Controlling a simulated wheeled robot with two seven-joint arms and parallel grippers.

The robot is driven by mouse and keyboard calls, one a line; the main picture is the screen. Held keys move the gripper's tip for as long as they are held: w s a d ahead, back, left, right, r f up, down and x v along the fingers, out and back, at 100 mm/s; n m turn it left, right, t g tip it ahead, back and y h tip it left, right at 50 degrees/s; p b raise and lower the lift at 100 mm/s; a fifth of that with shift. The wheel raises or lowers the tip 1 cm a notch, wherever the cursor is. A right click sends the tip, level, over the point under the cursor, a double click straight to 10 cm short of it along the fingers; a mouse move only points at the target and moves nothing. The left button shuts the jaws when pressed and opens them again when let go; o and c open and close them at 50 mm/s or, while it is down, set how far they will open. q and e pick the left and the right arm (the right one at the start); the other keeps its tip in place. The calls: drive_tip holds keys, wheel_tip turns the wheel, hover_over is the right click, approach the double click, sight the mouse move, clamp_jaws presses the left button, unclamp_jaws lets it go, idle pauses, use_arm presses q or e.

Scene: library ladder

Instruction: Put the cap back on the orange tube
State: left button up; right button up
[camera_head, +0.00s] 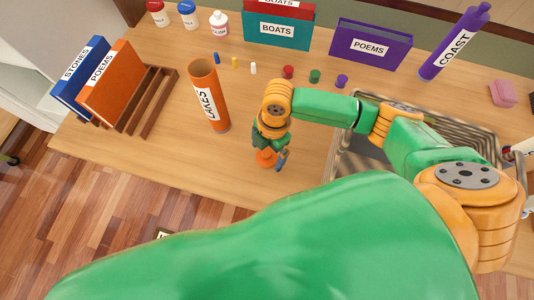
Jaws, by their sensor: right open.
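The orange tube (220,113) stands upright on the table, left of my right gripper. Its top end is open and uncapped, and a white label runs down its side. The orange cap (265,159) is on the table at the fingertips of my right gripper (272,156). The gripper points down over the cap and is open; its wrist and fingers hide part of the cap, and I cannot tell whether they touch. My left gripper is not in view.
A wooden rack (152,106) holding binders stands left of the tube. Small coloured pieces, including a red cap (288,72), lie behind. A purple capped tube (455,43) stands back right. A wire tray (352,159) lies right of the gripper. Table is clear around the orange tube's front.

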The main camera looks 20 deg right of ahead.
drive_tip(key=shift+f, duration=0.3)
drive_tip(key=c, duration=1.3)
drive_tip(key=shift+o, duration=0.2)
drive_tip(key=shift+r, duration=0.1)
